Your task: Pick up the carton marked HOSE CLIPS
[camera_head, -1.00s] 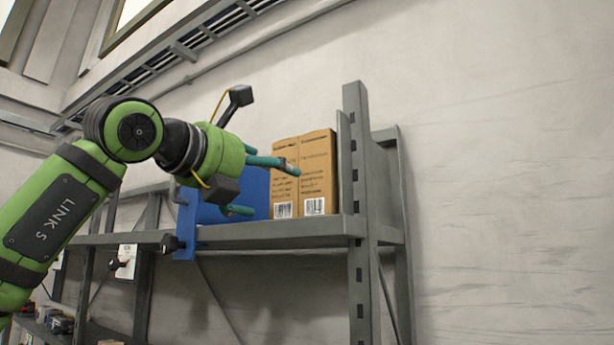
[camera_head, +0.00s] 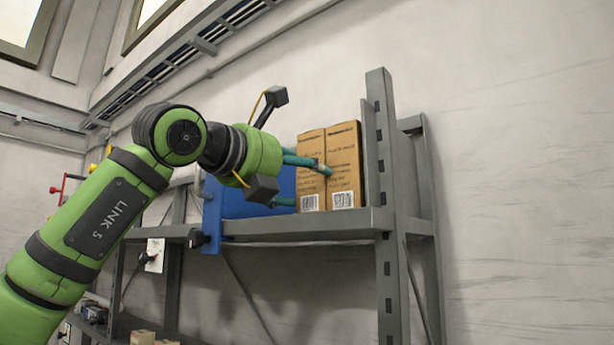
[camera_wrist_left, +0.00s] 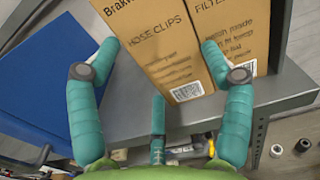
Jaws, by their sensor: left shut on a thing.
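The carton marked HOSE CLIPS (camera_head: 311,147) is tall and brown and stands upright on the grey shelf. Its lettering reads clearly in the left wrist view (camera_wrist_left: 162,52). My left gripper (camera_head: 308,180) is shut on it, its teal fingers on either side near the front. In the left wrist view (camera_wrist_left: 160,55) one finger is at its left edge and another at its right edge, by the neighbouring carton; a third finger is low in front. The far side of the carton and any finger contact there are hidden. My right gripper is not in view.
A similar carton beginning FILTER (camera_head: 344,150) stands close against the right side. A blue panel or bin (camera_head: 250,195) is on the left. The grey shelf (camera_head: 320,226) ends at an upright post (camera_head: 388,270) on the right.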

